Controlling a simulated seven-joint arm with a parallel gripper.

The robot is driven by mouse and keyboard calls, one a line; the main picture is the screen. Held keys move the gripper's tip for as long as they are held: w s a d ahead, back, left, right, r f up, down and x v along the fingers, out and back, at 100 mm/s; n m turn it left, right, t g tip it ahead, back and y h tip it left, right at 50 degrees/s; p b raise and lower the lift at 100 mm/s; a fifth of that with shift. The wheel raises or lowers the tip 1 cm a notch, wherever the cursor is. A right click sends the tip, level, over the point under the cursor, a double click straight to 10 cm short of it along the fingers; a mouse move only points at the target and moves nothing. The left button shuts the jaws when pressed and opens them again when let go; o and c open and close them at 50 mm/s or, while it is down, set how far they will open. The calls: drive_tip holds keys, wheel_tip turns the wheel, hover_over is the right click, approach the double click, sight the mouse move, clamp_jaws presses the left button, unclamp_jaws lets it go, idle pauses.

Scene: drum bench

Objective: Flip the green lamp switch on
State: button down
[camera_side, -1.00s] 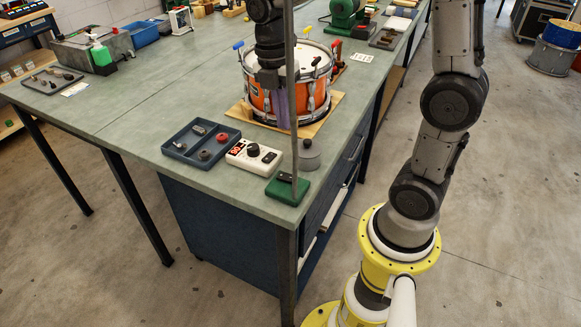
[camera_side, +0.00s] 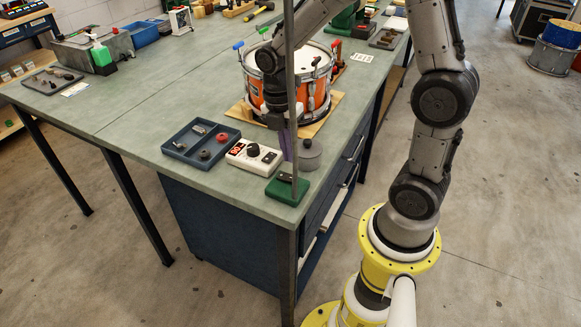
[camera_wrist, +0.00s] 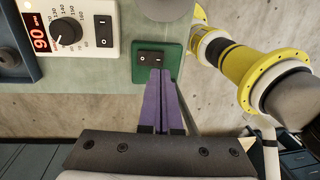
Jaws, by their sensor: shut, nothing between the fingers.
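The green lamp base (camera_side: 280,193) sits at the near corner of the bench, with a thin grey stem (camera_side: 291,80) rising from it. In the wrist view the green base (camera_wrist: 171,51) carries a black rocker switch (camera_wrist: 151,58). I cannot tell which way the rocker is tipped. My gripper has purple fingers (camera_wrist: 161,74), shut and empty. In the wrist view the tips overlap the base's lower edge, just below the rocker. In the side view my gripper (camera_side: 288,158) is partly behind the stem, above and behind the base; contact is not visible.
A white metronome box (camera_side: 250,157) with a red display, knob and its own rocker stands left of the base. A grey cylinder (camera_side: 310,155) stands behind it. A blue parts tray (camera_side: 198,147) and an orange drum (camera_side: 316,97) are near. The bench edge is close.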

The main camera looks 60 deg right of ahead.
sight(291, 178)
drive_tip(key=shift+s+f, duration=0.2)
drive_tip(key=shift+f, duration=1.1)
drive_tip(key=shift+s+f, duration=0.15)
drive_tip(key=shift+f, duration=1.15)
drive_tip(key=shift+s+f, duration=0.1)
drive_tip(key=shift+f, duration=0.1)
drive_tip(key=shift+w+r, duration=0.3)
drive_tip(key=shift+w, duration=0.55)
wheel_tip(291, 178, up, 14)
drive_tip(key=s, duration=0.1)
drive_tip(key=shift+s, duration=0.4)
